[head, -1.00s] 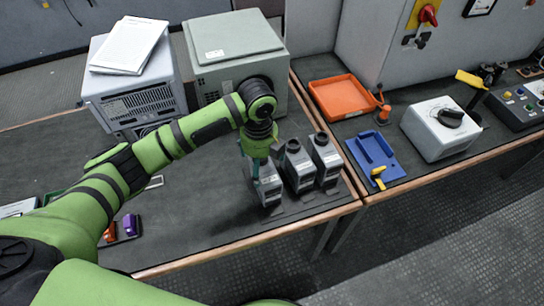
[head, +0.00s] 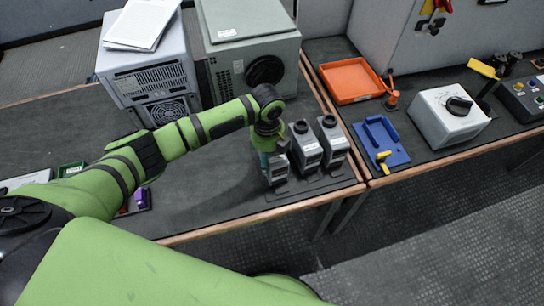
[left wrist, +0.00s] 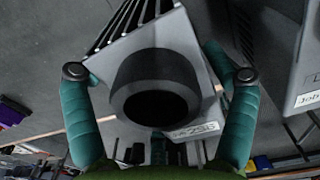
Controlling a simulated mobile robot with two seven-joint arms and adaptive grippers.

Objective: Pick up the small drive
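Three grey drives with black round tops stand in a row on a dark mat near the table's front edge. The leftmost drive (head: 278,172) looks the smallest; the middle drive (head: 305,146) and the right drive (head: 332,142) are beside it. My left gripper (head: 272,150) is down over the leftmost drive and partly hides it. In the left wrist view, this drive (left wrist: 184,44) lies between the two green fingers (left wrist: 155,80), turned slightly to them. The fingers are spread, one on each side; whether they touch it is unclear. My right gripper is out of view.
The middle drive stands close to the right of my gripper. Behind are a large grey cabinet (head: 250,55) and a vented unit (head: 150,75). To the right are an orange tray (head: 350,82), a blue tray (head: 380,140) and a white knob box (head: 440,122). The table's middle is mostly clear.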

